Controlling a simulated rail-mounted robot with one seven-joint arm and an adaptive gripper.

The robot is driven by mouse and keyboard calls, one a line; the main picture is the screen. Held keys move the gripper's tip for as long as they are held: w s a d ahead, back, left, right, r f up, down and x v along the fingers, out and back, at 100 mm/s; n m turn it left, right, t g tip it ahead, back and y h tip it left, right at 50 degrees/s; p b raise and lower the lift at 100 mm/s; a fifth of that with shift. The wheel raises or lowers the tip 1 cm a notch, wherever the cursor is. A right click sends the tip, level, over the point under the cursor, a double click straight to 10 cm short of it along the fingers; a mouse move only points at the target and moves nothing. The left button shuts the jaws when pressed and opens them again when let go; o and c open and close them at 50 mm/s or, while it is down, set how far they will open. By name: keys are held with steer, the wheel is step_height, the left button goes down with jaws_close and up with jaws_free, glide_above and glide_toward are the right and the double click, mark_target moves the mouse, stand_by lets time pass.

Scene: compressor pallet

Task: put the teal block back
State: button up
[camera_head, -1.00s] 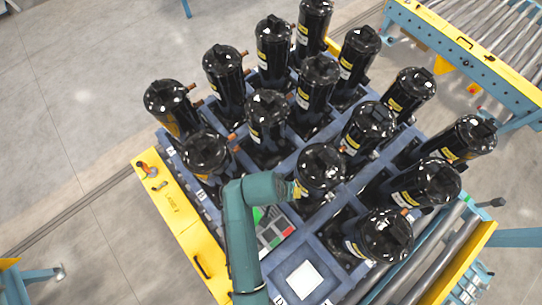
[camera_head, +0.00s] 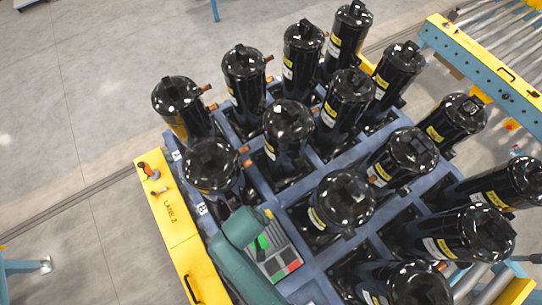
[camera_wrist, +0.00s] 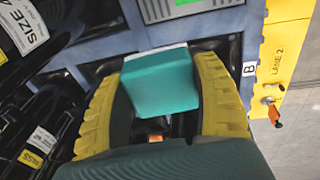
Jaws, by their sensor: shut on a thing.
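The teal block (camera_wrist: 160,85) is between the two yellow fingers of my gripper (camera_wrist: 165,80) in the wrist view. My gripper is shut on it. The block has a pale top edge and is above a dark gap in the blue pallet frame (camera_wrist: 205,28). In the head view my gripper (camera_head: 266,216) is at the pallet's front left, beside a black compressor (camera_head: 340,200). The block is hidden there behind my arm.
Several black compressors stand upright in the blue pallet, close around my gripper. A grey panel with green and red patches (camera_head: 283,262) lies beside my arm. A yellow rail marked LANE 2 (camera_head: 172,215) runs along the left. A roller conveyor (camera_head: 490,75) is at the upper right.

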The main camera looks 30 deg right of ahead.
steer(key=y+b, duration=0.1)
steer(key=b, duration=0.8)
glide_above(274, 234)
step_height(274, 234, down, 13)
step_height(274, 234, down, 10)
steer(key=shift+r+b, duration=0.1)
steer(key=shift+b, duration=0.95)
steer(key=shift+g+y, duration=0.3)
steer(key=o, duration=1.2)
steer(key=r+p, duration=0.1)
steer(key=r, duration=0.7)
steer(key=r+p, duration=0.1)
steer(key=r, duration=0.3)
steer(key=shift+s+a+p, duration=0.15)
steer(key=shift+s+p, duration=0.1)
steer(key=shift+p, duration=0.1)
